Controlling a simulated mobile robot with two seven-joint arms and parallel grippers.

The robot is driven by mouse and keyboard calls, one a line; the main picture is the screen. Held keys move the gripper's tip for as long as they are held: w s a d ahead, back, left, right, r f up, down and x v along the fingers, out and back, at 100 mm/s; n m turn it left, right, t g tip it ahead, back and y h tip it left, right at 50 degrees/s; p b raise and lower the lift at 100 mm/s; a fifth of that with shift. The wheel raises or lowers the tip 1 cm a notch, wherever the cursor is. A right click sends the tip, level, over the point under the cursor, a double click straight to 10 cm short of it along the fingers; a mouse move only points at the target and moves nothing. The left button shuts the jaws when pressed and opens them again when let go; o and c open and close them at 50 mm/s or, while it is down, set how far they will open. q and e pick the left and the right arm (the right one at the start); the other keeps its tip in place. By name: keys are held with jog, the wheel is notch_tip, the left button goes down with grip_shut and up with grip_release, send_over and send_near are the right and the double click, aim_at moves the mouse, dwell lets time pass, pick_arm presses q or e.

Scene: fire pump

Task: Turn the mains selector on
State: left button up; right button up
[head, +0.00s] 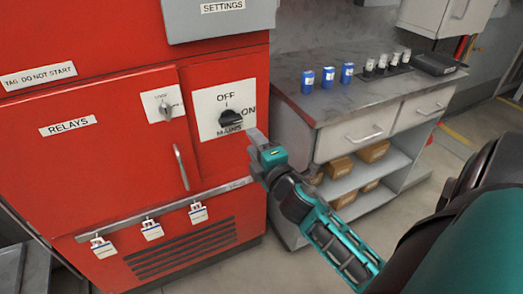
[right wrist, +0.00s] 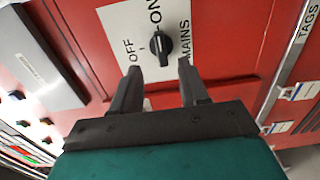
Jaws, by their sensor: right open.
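The mains selector (head: 231,119) is a black rotary knob on a white plate (head: 207,105) on the red cabinet, marked OFF above, ON to the right and MAINS below. In the right wrist view the selector (right wrist: 160,45) appears turned on its side, and its grip bar looks lined up with the ON word; which end points is hard to read. My right gripper (head: 256,143) is open and empty, just right of and below the knob in the head view. In the right wrist view its fingertips (right wrist: 158,67) are spread, with the knob beyond the gap, apparently untouched. My left gripper is not in view.
A key switch (head: 162,105), a door handle (head: 181,167) and a rail with hanging tags (head: 152,230) are on the cabinet front.

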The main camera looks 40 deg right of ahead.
jog(key=shift+v, duration=1.65)
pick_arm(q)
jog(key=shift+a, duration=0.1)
